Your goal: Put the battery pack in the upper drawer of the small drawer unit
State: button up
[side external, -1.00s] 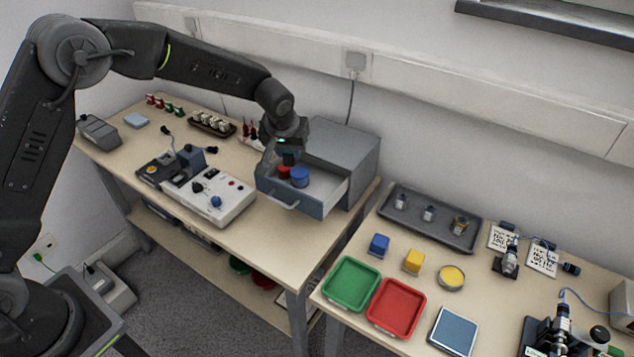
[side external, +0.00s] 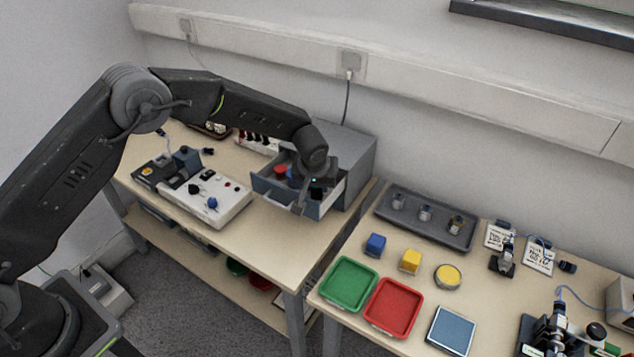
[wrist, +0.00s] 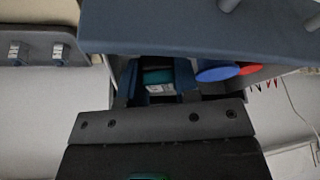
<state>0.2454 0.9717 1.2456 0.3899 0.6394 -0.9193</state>
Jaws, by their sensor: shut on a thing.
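The small grey drawer unit (side external: 348,150) stands at the right end of the left bench with its upper drawer (side external: 272,190) pulled out. My gripper (side external: 316,192) is over the right part of this open drawer. It is shut on the battery pack (wrist: 158,78), a dark block with a teal band and a white label, seen between the fingers in the wrist view. The drawer front (wrist: 200,28) also shows there. I cannot tell whether the pack touches the drawer floor.
A red-topped container (side external: 280,171) and a blue-topped one (wrist: 218,73) sit in the drawer beside the pack. A white instrument box (side external: 210,198) is left of the drawer. The right bench holds a grey tray (side external: 385,228), a green tray (side external: 348,284) and a red tray (side external: 393,308).

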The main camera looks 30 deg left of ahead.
jog(key=o, duration=0.7)
jog(key=shift+f, duration=0.1)
jog(key=shift+c, duration=0.2)
jog(key=s+a+r, duration=0.1)
jog(key=s+r, duration=0.4)
jog(key=r, duration=0.5)
jog(key=s+a+r, duration=0.1)
jog(key=s+r, duration=0.3)
jog(key=r, duration=0.5)
jog(key=s+a+r+m, duration=0.2)
jog(key=s+a+r, duration=0.4)
jog(key=s, duration=0.4)
jog(key=s+a+r+m+t+h, duration=0.1)
jog(key=s+a+m, duration=0.1)
jog(key=s, duration=1.6)
jog(key=shift+m+h, duration=0.3)
jog(key=shift+h, duration=0.1)
